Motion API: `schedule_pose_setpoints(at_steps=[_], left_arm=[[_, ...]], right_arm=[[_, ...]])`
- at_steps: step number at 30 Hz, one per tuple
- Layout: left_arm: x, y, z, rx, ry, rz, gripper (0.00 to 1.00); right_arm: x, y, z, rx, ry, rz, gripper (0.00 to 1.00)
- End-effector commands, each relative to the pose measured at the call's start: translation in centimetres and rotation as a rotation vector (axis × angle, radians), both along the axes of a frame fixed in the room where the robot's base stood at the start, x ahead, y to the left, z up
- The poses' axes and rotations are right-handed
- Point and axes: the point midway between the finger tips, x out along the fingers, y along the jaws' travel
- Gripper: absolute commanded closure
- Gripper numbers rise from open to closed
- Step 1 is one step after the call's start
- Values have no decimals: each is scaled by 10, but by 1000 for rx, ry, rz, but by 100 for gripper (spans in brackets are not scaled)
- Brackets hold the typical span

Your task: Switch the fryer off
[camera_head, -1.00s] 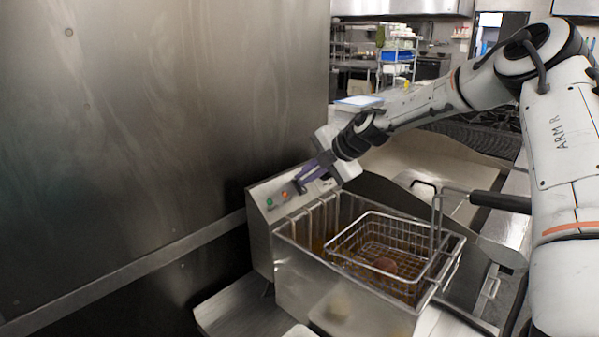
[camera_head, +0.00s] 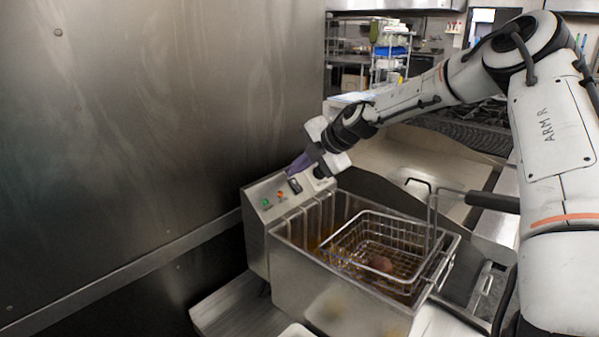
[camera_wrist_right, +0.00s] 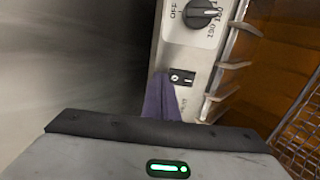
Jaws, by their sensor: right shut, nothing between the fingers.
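The fryer (camera_head: 335,285) is a steel tank with a sloped control panel (camera_head: 258,197) at its back left. The panel has a green light (camera_head: 265,204), an orange light (camera_head: 281,195), a black rocker switch (camera_head: 295,186) and a black knob (camera_head: 319,173). The wrist view shows the switch (camera_wrist_right: 182,77) below the knob (camera_wrist_right: 201,14), which is marked OFF and with numbers. My right gripper (camera_head: 292,171) has purple fingers, shut and empty, by the panel's upper edge near the switch. In the wrist view the fingers (camera_wrist_right: 160,84) appear just left of the switch; contact cannot be told. My left gripper is not in view.
A wire basket (camera_head: 345,240) with a brown piece of food (camera_head: 381,263) sits in the fryer, its black handle (camera_head: 492,201) reaching right. A steel wall (camera_head: 150,120) stands close on the left. Counters and a shelf rack (camera_head: 390,52) are behind.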

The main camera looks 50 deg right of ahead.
Motion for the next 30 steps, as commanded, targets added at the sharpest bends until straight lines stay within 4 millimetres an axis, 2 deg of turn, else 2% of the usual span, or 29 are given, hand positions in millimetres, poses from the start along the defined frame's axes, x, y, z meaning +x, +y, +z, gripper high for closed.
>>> schedule_pose_setpoints(at_steps=[7,11,14,19,20,30], left_arm=[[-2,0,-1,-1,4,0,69],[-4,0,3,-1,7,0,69],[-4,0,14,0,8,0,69],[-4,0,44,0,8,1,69],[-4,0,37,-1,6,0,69],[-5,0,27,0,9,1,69]], right_arm=[[-5,-4,-3,1,9,-3,100],[-6,-3,1,1,9,-2,100],[-8,-1,13,1,8,-1,100],[-17,2,41,3,5,4,100],[-20,3,39,0,3,6,100],[-60,2,85,-2,3,7,100]])
